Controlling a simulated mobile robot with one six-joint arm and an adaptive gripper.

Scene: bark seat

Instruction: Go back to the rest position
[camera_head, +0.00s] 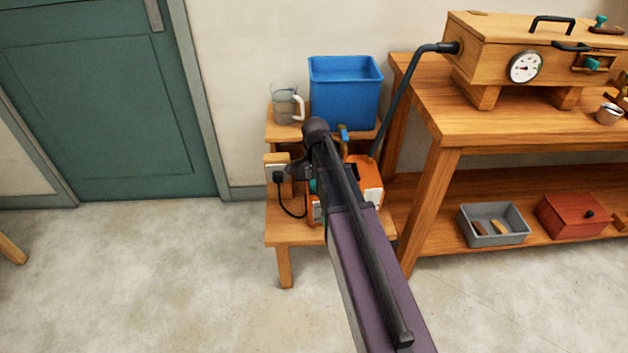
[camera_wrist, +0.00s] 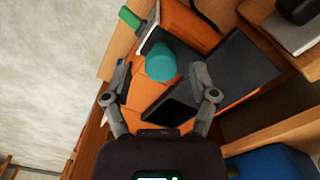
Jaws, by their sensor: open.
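My gripper (camera_wrist: 162,92) is open in the wrist view, with its two fingers spread apart above an orange box-shaped device (camera_wrist: 182,22). A teal knob (camera_wrist: 160,62) on the device shows between and just beyond the fingers; I cannot tell whether anything touches it. No object is held. In the head view my arm reaches out over the low wooden stand, and it hides the gripper's fingertips and part of the orange device (camera_head: 370,180).
A blue bin (camera_head: 345,90) and a clear jug (camera_head: 285,102) stand on the stand's upper step. A socket block (camera_head: 278,172) with a black cable is at left. A workbench (camera_head: 433,185) with a wooden gauge box (camera_head: 478,62) is at right. Open floor (camera_head: 170,280) lies left.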

